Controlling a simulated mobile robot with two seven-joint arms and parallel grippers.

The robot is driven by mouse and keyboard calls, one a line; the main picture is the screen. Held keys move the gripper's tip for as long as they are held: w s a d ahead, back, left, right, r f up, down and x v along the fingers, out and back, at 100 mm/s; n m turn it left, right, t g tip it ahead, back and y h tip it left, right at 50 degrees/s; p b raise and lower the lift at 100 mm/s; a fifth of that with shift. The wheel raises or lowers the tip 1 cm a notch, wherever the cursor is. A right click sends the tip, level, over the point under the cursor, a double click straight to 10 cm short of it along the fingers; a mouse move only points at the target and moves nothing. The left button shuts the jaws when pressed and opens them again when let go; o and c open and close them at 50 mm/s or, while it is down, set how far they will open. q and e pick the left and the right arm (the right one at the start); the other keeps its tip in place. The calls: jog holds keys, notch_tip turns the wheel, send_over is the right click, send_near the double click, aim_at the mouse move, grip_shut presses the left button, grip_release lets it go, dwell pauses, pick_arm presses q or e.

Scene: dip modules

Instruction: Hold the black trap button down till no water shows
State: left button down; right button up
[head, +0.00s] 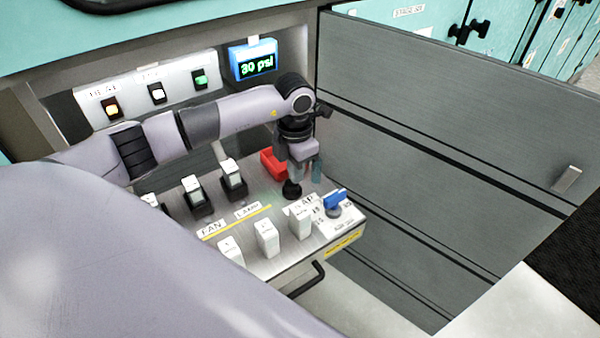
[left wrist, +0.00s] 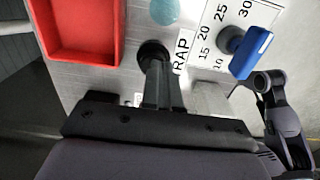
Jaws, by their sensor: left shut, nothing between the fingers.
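The black trap button (head: 292,190) is a round black knob on the sloped metal panel, beside a label partly reading "RAP". My left gripper (head: 295,175) points down at it, fingers shut and empty. In the left wrist view the shut fingertips (left wrist: 157,66) meet the button (left wrist: 152,51) and hide part of it. They look to be touching; how far the button is pressed cannot be told. A teal see-through cylinder (head: 317,171), perhaps the trap bowl, stands just right of the gripper. It shows as a teal disc (left wrist: 165,11) in the left wrist view. My right gripper is not in view.
A red tray (head: 270,163) sits behind the button. A blue lever (head: 335,199) on a numbered dial is close on the right. White switches (head: 266,238) line the panel. A blue gauge (head: 253,62) reads 30 psi. A grey panelled wall (head: 440,120) stands right.

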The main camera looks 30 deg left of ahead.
pick_arm(q)
jog(key=r, duration=0.5)
jog(key=shift+d, duration=0.2)
notch_tip(320, 180, up, 7)
jog(key=shift+a, duration=0.15)
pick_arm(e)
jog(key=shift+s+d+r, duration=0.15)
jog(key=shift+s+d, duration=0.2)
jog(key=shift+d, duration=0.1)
